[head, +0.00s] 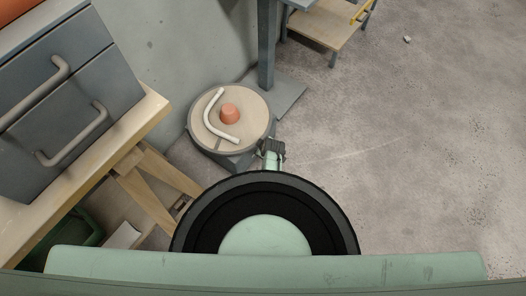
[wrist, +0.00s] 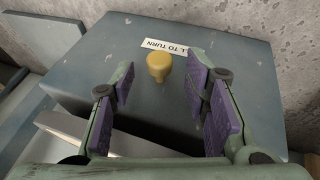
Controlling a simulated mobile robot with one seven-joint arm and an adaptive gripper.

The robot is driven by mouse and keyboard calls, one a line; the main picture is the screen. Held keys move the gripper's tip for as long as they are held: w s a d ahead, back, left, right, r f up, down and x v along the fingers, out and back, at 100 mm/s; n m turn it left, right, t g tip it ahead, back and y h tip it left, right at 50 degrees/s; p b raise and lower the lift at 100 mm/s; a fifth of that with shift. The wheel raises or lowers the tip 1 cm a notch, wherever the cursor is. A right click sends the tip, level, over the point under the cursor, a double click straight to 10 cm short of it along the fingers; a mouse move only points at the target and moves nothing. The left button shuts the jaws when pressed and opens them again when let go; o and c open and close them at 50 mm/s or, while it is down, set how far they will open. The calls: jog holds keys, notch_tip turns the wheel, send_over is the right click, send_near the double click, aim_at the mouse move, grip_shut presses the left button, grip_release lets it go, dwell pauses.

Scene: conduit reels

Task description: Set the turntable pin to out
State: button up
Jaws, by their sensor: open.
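The turntable (head: 208,129) is a round beige disc on a grey base, low on the floor by the wall in the head view. The pin shows in the wrist view as a yellow knob (wrist: 159,66) on a blue-grey housing (wrist: 235,62), beside a white label (wrist: 166,47) ending in "TO TURN". My gripper (wrist: 160,88) is open, with purple-padded fingers left and right of the knob's line and a gap on each side. Contact with the knob is not visible. In the head view my gripper (head: 272,152) is at the turntable's right front edge; the pin is hidden there.
A wooden bench (head: 80,190) with grey drawers (head: 70,95) stands left. A small wooden-shelved stand (head: 325,25) is behind. Open floor (head: 420,130) lies right.

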jog(key=shift+b+x, duration=0.55)
jog(key=shift+x, duration=0.35)
jog(key=shift+c, duration=0.3)
grip_shut()
